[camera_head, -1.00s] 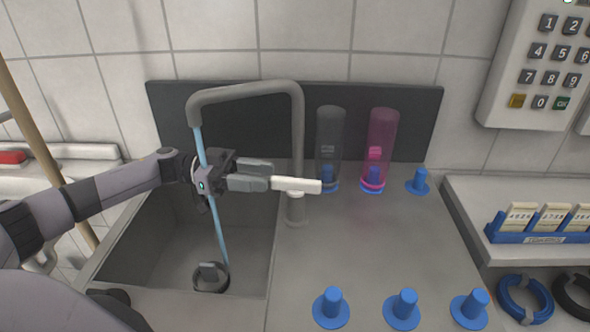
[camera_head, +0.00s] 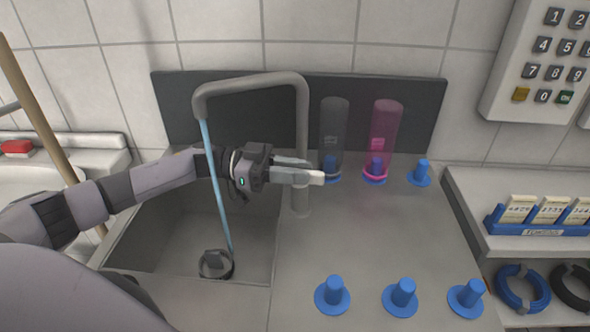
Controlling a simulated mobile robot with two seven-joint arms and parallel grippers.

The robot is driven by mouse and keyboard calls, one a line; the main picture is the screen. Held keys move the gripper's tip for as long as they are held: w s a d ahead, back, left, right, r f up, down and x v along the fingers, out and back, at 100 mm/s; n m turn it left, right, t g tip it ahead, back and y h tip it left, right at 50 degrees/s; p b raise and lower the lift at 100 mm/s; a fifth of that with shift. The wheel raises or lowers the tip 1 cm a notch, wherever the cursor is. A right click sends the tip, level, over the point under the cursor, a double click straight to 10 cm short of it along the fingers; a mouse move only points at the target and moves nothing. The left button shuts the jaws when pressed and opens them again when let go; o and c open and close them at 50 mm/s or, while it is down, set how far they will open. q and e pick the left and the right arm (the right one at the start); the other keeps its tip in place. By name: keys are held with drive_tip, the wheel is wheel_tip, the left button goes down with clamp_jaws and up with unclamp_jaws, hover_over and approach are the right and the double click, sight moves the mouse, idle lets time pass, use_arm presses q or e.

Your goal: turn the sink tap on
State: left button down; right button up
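The grey arched tap (camera_head: 301,115) stands at the right edge of the sink (camera_head: 185,240). A thin blue stream (camera_head: 216,180) runs from its spout down to the sink floor. My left gripper (camera_head: 300,172) comes in from the left across the tap's upright pipe. Its light grey fingers lie over the tap's white lever (camera_head: 317,178), and only the lever's right end shows clearly. The fingers look close together, but I cannot tell whether they grip the lever. My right gripper is not in view.
A grey clear tube (camera_head: 333,130) and a pink tube (camera_head: 385,132) stand on blue pegs right of the tap. Several blue pegs (camera_head: 403,294) line the front counter. A keypad (camera_head: 545,60) hangs at upper right. The counter's middle (camera_head: 380,230) is clear.

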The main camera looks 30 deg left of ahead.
use_arm(q)
drive_tip(key=m+g+b, duration=0.2)
drive_tip(key=g, duration=0.1)
drive_tip(key=shift+w+f+h, duration=0.15)
drive_tip(key=shift+h, duration=0.25)
drive_tip(key=m+g+b, duration=0.3)
drive_tip(key=g+b, duration=0.2)
drive_tip(key=shift+w, duration=0.1)
drive_tip(key=shift+m+g+b, duration=0.8)
drive_tip(key=shift+g+b, duration=0.05)
drive_tip(key=shift+g, duration=0.25)
drive_tip(key=c, duration=1.1)
unclamp_jaws()
drive_tip(key=shift+r, duration=0.2)
